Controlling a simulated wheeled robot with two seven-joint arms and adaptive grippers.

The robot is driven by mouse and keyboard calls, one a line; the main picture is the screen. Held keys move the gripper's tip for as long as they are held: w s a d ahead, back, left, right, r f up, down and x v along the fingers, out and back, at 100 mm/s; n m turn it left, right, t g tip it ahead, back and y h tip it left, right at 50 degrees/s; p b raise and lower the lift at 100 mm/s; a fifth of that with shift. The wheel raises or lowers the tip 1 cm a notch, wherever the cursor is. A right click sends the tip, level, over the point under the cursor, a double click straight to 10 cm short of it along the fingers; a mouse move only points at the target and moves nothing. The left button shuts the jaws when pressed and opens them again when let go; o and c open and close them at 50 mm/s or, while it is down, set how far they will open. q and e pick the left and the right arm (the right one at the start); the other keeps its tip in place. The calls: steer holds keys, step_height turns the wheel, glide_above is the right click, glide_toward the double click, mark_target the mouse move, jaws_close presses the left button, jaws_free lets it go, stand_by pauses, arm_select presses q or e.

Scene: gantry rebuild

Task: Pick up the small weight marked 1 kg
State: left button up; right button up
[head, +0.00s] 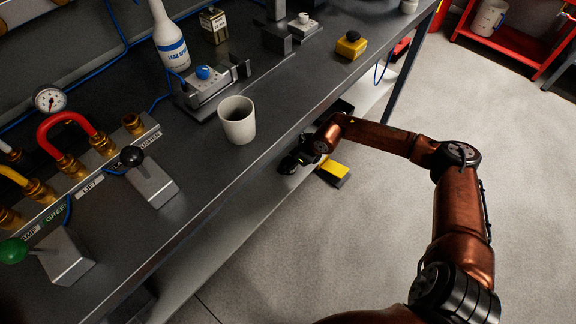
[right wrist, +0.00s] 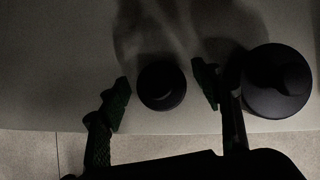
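A small dark round weight (right wrist: 161,85) stands on a pale shelf, seen from above in the right wrist view. No marking on it can be read. My right gripper (right wrist: 163,90) is open, with one finger on each side of the small weight and a gap on both sides. A larger dark round weight (right wrist: 276,81) stands just right of the right finger. In the head view my right gripper (head: 297,160) reaches in under the bench's front edge; I cannot make out the small weight there. My left gripper is not in view.
The bench top (head: 265,98) overhangs the lower shelf (head: 225,232). A yellow and black block (head: 334,173) is beside my right gripper. A white cup (head: 237,121) stands near the bench edge above. The floor to the right is clear up to a red cart (head: 509,56).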

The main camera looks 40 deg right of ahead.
jaws_close()
stand_by(0.5)
steer(key=shift+w+r, duration=0.1)
